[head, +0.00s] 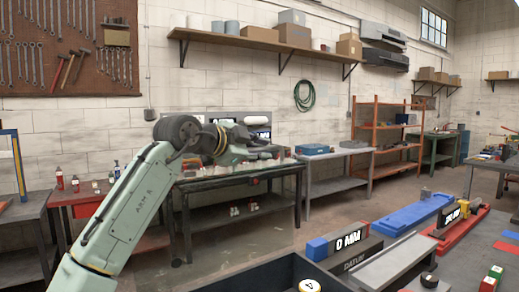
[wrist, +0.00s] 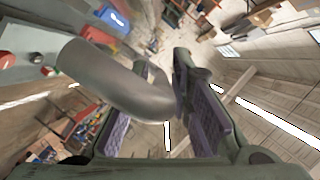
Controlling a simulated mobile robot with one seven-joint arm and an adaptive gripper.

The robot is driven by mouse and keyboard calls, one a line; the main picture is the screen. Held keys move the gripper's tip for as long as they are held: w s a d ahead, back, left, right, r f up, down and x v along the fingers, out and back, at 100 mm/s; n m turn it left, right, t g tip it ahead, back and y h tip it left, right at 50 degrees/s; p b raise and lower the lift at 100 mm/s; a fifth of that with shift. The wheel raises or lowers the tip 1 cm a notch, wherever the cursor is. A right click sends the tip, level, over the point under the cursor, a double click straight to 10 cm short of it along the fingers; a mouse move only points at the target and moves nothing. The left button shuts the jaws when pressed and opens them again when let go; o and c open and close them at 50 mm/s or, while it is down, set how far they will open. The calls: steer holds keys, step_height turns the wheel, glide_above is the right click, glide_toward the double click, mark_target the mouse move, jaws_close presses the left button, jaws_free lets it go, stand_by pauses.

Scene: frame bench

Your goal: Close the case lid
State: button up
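No case with a raised lid is clear in either view. A small flat blue box (head: 315,149), perhaps a case, sits on the grey bench (head: 345,151) beyond my arm; I cannot tell whether it has a lid or how it stands. My gripper (head: 265,152) is in front of the dark workbench, left of the blue box and apart from it. In the wrist view my gripper (wrist: 162,60) has its purple-padded fingers spread. A grey curved tube-like part crosses in front of the fingers; I cannot tell what it is or whether it touches them.
A long blue tray-like thing (head: 412,215), a red one (head: 466,232) and a block marked 0 MM (head: 348,240) lie on the near surface at right. The dark workbench (head: 240,178) stands behind my arm. An orange shelf (head: 385,130) is farther back. Open floor lies between.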

steer(key=shift+c, duration=0.2)
jaws_close()
stand_by(0.4)
